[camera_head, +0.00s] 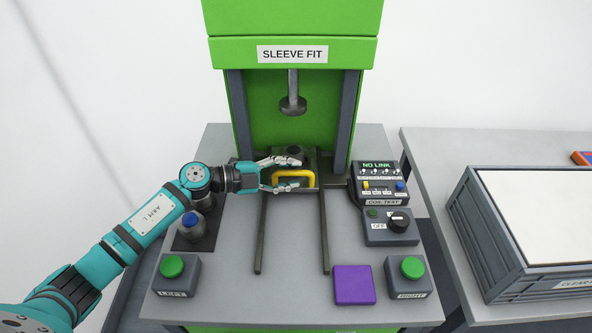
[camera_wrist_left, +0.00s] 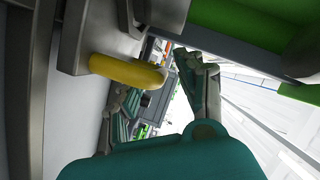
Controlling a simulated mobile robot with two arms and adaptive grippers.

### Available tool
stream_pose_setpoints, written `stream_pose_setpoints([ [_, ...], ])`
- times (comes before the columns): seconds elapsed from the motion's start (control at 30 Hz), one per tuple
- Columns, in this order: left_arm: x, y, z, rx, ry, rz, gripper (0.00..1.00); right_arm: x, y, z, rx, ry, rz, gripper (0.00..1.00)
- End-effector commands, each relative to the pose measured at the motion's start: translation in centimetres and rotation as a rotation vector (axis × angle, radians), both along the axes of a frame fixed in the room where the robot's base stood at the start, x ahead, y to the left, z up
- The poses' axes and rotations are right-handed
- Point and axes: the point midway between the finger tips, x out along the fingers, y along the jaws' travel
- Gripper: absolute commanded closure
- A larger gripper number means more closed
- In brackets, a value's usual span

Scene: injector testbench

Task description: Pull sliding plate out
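The sliding plate (camera_head: 312,188) sits at the back of its two rails, under the press head of the green SLEEVE FIT machine. Its yellow handle (camera_head: 310,179) faces the front; it also shows in the wrist view (camera_wrist_left: 125,70). My left gripper (camera_head: 292,174) reaches in from the left at the handle. Its two fingers are spread apart, one towards the back and one towards the front of the handle. In the wrist view the fingers (camera_wrist_left: 165,85) are apart, with the handle close to the left one. Contact cannot be told. My right gripper is not in view.
Two dark rails (camera_head: 324,235) run forward over clear bench. A purple block (camera_head: 354,285) lies right of them. Green buttons (camera_head: 172,266) (camera_head: 412,267) stand at the front corners. A control box (camera_head: 379,184) is at right, a grey crate (camera_head: 500,250) farther right.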

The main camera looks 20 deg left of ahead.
Motion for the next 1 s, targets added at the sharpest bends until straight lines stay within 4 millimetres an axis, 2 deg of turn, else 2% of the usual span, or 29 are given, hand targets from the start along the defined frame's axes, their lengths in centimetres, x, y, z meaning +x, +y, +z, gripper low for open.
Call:
stream_pose_setpoints([
  [0.2, 1.1, -1.5, -0.4, -0.001, 0.000, 0.001, 0.62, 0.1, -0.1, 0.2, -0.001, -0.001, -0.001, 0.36],
  [0.5, 1.1, -1.6, -0.5, -0.001, 0.001, 0.000, 0.62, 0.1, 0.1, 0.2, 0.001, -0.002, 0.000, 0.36],
  [0.8, 1.1, -1.6, -0.5, -0.001, 0.001, 0.000, 1.00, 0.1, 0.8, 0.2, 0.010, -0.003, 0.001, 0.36],
  [1.0, 1.1, -1.6, -0.5, -0.001, 0.001, 0.000, 1.00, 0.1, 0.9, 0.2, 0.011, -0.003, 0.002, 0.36],
])
